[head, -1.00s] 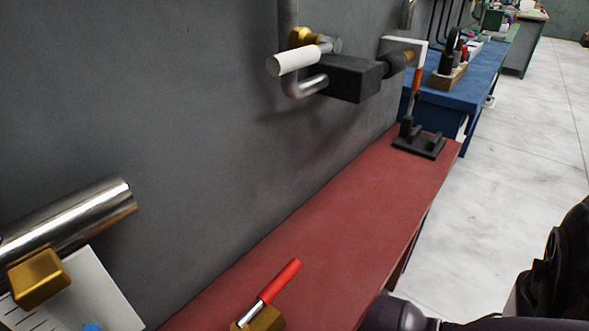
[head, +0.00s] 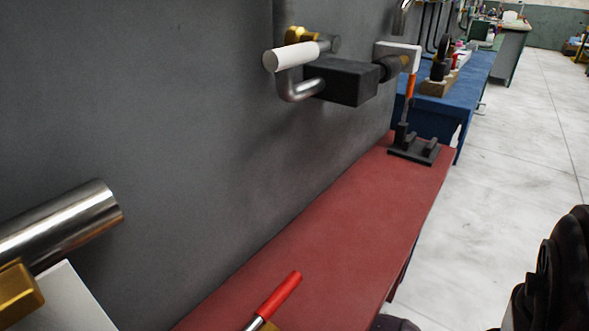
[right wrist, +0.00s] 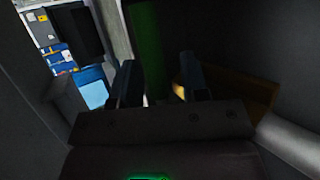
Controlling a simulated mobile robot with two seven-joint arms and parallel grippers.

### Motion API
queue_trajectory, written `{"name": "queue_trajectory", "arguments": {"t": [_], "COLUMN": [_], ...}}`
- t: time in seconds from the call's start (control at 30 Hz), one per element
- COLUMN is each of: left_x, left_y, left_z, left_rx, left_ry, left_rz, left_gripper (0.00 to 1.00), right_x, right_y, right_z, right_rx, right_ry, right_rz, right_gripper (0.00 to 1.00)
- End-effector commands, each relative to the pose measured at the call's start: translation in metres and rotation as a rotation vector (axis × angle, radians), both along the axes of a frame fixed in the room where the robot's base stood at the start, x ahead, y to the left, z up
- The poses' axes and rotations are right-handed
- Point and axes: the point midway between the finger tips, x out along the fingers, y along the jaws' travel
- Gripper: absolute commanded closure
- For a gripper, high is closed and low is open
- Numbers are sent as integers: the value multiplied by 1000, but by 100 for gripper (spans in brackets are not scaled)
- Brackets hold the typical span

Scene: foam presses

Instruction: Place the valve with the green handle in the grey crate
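In the right wrist view, the two dark fingers of my right gripper (right wrist: 160,82) stand apart. A dark green bar, likely the valve's green handle (right wrist: 148,45), shows between and beyond them, nearer the left finger. A dim brass part (right wrist: 255,97) shows behind and right of the right finger; whether it belongs to the same valve is unclear. The view is too dark to tell any contact. In the head view, a red-handled valve (head: 278,296) lies on the red bench, cut by the bottom edge. I see no grey crate, and neither gripper shows in the head view.
The red bench top (head: 345,215) is mostly clear along the dark grey wall. A white-handled fitting (head: 292,56) and a black block (head: 344,80) stick out above it. A black stand (head: 415,148) is at its far end. A steel cylinder (head: 60,222) juts in at left.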

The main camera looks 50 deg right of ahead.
Motion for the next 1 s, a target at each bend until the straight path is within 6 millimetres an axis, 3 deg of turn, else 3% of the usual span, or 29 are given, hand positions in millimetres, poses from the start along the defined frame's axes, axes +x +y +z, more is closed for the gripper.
{"name": "queue_trajectory", "arguments": {"t": [0.27, 0.7, 1.0], "left_x": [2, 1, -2], "left_y": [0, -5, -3], "left_z": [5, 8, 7], "left_rx": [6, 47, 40], "left_ry": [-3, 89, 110], "left_rz": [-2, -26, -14], "left_gripper": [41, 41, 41], "right_x": [-4, -63, -91], "right_y": [2, 26, 37], "right_z": [8, 50, 64], "right_rx": [0, 2, 1], "right_ry": [-2, -7, -3], "right_rz": [0, -1, -1], "right_gripper": [59, 59, 59]}}
